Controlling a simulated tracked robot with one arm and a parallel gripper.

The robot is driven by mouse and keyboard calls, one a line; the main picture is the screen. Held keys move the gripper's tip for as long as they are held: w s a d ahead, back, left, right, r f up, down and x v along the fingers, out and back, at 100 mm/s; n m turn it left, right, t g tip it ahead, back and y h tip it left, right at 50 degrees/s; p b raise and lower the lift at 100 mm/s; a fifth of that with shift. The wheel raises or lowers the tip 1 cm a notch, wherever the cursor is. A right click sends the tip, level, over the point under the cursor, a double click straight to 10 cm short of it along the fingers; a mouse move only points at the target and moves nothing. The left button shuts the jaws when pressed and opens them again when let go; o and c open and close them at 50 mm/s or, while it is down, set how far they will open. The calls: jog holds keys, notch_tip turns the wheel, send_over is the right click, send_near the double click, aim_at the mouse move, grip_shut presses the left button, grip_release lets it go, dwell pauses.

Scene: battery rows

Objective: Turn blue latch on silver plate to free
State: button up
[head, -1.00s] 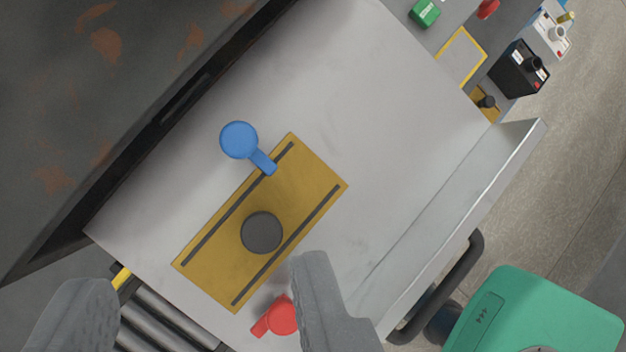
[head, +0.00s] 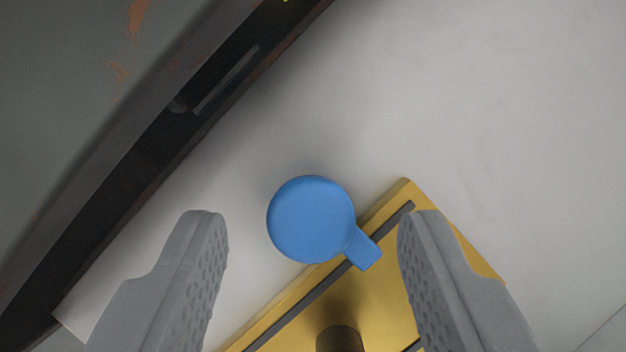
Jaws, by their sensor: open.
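The blue latch (head: 310,219) has a round head and a short tab pointing to the lower right. Its tab reaches over the edge of the yellow plate (head: 385,285). The latch sits on the silver plate (head: 480,90). My gripper (head: 312,225) is open, with one grey finger on each side of the latch in the picture. Neither finger visibly touches it. The height of the fingertips above the latch is hard to tell.
A dark knob (head: 340,338) stands on the yellow plate at the bottom, between my fingers. A dark, rusty housing (head: 90,110) with a black edge borders the plate at the upper left. The silver surface to the upper right is clear.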

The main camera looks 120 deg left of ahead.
jog(key=shift+d+f, duration=0.1)
jog(key=shift+f, duration=0.35)
